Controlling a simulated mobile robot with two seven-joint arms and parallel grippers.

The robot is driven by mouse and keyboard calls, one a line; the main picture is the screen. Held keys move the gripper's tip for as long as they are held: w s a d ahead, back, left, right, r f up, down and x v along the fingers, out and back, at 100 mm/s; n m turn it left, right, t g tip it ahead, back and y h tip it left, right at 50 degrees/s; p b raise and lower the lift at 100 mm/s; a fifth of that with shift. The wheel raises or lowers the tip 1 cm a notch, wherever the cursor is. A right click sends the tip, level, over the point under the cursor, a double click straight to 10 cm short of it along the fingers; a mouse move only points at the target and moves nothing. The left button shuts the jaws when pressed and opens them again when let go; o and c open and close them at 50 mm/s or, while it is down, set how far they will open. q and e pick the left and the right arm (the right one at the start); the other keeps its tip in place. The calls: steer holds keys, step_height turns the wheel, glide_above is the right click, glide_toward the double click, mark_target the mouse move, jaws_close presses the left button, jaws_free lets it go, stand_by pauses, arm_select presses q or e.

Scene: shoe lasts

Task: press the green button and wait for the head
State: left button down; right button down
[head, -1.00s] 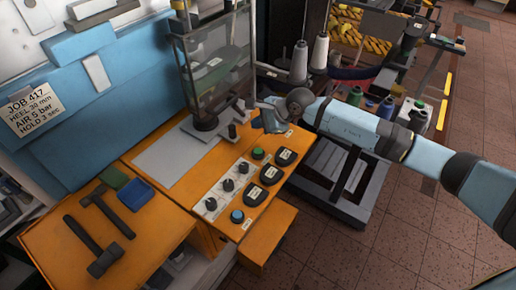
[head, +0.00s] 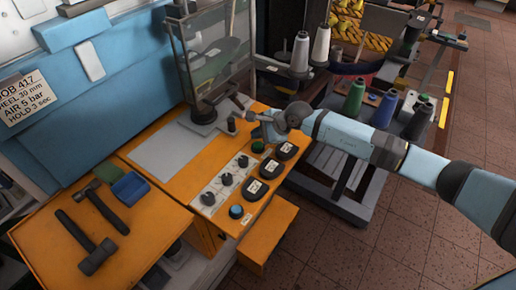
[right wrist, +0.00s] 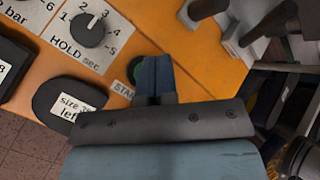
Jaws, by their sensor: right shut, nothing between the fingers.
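The green button (head: 258,147) sits at the far end of the orange machine's control panel. In the right wrist view its green edge (right wrist: 133,68) shows beside the fingers, which hide the rest of it. A label starting "STA" lies next to it. My right gripper (head: 263,128) is shut and empty, with its fingers (right wrist: 156,62) close over the button. I cannot tell whether they touch it. I cannot make out the head's motion. My left gripper is out of view.
The panel has several black knobs, including the HOLD dial (right wrist: 88,30), a blue button (head: 236,211) and dark oval pads (head: 268,169). A cart with thread spools (head: 355,97) stands at the right.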

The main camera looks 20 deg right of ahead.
mark_target(258, 146)
steer(key=shift+f, duration=0.5)
stand_by(1.5)
steer(key=shift+f, duration=0.1)
steer(key=shift+f+b, duration=0.35)
steer(key=shift+b, duration=0.3)
steer(key=shift+f+b, duration=0.5)
steer(key=shift+f, duration=0.05)
stand_by(0.4)
steer(key=shift+r, duration=0.1)
steer(key=shift+r+p, duration=0.5)
steer(key=shift+r, duration=0.35)
